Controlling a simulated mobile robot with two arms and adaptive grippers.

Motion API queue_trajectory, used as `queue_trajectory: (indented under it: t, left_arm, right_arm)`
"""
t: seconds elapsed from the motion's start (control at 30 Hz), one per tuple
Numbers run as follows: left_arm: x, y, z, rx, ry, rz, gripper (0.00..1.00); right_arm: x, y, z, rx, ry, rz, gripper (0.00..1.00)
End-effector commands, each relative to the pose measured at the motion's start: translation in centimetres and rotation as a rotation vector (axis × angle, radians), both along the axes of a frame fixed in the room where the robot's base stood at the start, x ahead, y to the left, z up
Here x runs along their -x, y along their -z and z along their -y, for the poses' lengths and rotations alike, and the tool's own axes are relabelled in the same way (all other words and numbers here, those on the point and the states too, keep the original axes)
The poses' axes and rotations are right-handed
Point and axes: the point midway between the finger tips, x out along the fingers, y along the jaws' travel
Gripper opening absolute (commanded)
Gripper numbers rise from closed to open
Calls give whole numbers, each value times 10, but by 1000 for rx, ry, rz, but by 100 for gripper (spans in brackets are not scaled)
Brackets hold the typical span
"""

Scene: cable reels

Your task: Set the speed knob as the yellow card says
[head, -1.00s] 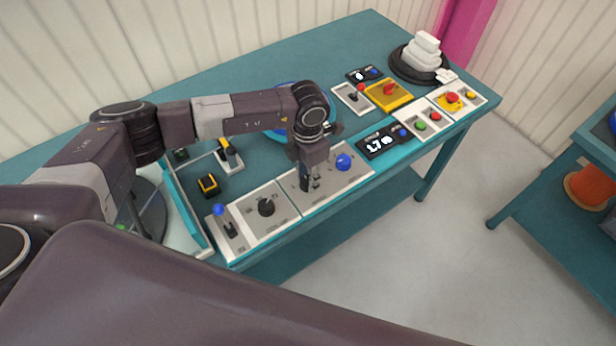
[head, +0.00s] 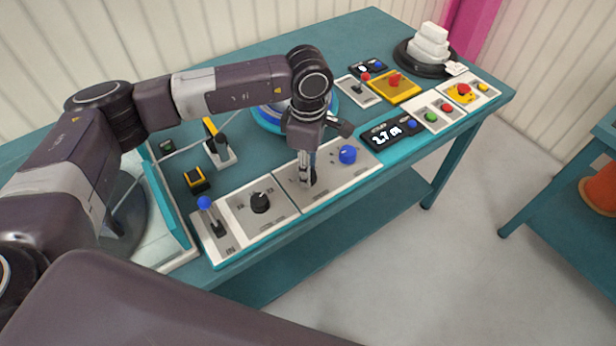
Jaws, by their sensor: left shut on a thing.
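My left gripper (head: 307,180) reaches down onto the grey panel (head: 335,186) at the bench's front edge. It is shut on a dark knob (head: 313,177), mostly hidden by the fingers. A blue knob (head: 347,154) sits to the right on the same panel. Another black knob (head: 260,202) stands on the panel to the left. I cannot read which knob is marked for speed. No yellow card can be clearly made out. The black display (head: 391,133) shows white digits that look like 2.7. My right gripper is not in view.
A blue-knobbed lever (head: 205,211) stands at the left end of the panels. The floor in front is clear.

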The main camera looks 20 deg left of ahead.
Motion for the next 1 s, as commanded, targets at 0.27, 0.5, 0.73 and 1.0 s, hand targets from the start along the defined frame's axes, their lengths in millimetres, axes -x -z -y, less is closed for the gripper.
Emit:
queue_trajectory:
  t: [0.27,0.5,0.73,1.0]
  left_arm:
    - [-2,1,-1,0,147,5,5]
    - [-2,-1,-1,1,204,4,5]
    - [-2,-2,-1,0,216,5,5]
    - [-2,-2,-1,0,215,5,33]
  right_arm:
    - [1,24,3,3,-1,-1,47]
    - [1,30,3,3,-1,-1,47]
    - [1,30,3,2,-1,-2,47]
    - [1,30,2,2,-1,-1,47]
